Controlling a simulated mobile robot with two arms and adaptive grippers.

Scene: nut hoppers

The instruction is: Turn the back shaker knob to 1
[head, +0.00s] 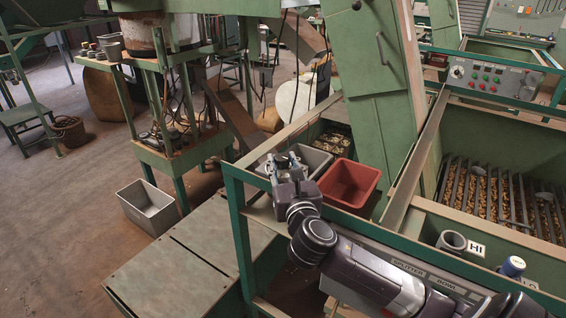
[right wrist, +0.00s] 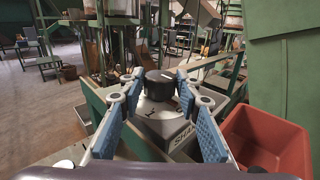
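A dark round knob (right wrist: 160,84) sits on a light grey box (right wrist: 162,118) with a partly hidden label reading "SHA". A small dark mark shows on the box in front of the knob; I cannot read it for sure. My right gripper (right wrist: 160,76) is open, its two blue-padded fingers on either side of the knob, with a narrow gap seeming to show at each side. In the head view my right gripper (head: 284,160) is over the green frame's corner and hides the knob. My left gripper is in neither view.
A red bin (head: 349,184) stands right of my right gripper, close to it in the right wrist view (right wrist: 266,140). A grey bin (head: 305,160) is just behind it. A green frame (head: 238,225) runs below. A knob and button panel (head: 490,77) stands at back right.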

